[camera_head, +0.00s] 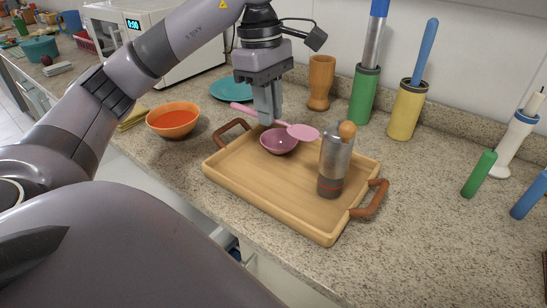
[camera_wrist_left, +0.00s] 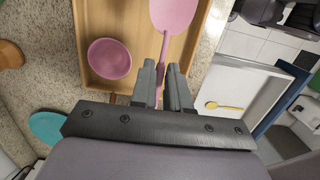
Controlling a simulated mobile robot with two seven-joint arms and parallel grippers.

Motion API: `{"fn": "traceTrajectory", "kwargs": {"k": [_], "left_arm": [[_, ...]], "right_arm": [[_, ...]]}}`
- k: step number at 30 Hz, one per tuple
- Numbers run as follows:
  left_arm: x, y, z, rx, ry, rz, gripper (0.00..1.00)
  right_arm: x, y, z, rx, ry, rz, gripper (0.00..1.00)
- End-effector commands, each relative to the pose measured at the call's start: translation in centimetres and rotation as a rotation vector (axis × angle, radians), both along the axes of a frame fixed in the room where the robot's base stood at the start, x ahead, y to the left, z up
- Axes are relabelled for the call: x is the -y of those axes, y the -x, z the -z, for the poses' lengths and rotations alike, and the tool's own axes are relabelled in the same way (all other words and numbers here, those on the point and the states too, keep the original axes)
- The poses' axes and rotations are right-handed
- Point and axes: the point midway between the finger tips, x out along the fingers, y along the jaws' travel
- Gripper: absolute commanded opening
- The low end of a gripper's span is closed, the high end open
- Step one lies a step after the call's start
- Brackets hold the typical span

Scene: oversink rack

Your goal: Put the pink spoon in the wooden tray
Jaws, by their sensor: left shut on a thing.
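The pink spoon (camera_head: 301,131) is held in my left gripper (camera_head: 268,117), which is shut on its handle above the back left part of the wooden tray. Its bowl end points right in the head view, and it also shows in the left wrist view (camera_wrist_left: 174,17). The wooden tray (camera_head: 262,197) lies on the counter with a brown handle at each end. A small pink bowl (camera_head: 279,141) and a grey pepper mill (camera_head: 334,165) with a wooden knob stand in it. My right gripper is not in view.
An orange bowl (camera_head: 173,119) and a teal plate (camera_head: 232,90) are left of the tray. A wooden cup (camera_head: 321,82), a green holder (camera_head: 364,95) and a yellow holder (camera_head: 407,110) stand behind it. The tray's front left part is bare.

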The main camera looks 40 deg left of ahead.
Motion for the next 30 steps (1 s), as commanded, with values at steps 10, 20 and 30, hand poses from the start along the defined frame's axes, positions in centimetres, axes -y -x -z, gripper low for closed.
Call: {"fn": "traceTrajectory", "kwargs": {"k": [10, 20, 30], "left_arm": [[0.1, 0.0, 7.3, -0.003, 0.0, 0.002, 0.0], [0.0, 0.0, 10.0, 0.0, -0.001, 0.002, 0.0], [0.0, 0.0, 13.5, 0.001, 0.0, 0.002, 0.0]], "right_arm": [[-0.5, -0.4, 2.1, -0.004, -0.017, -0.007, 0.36], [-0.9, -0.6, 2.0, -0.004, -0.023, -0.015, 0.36], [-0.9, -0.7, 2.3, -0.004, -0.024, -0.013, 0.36]]}}
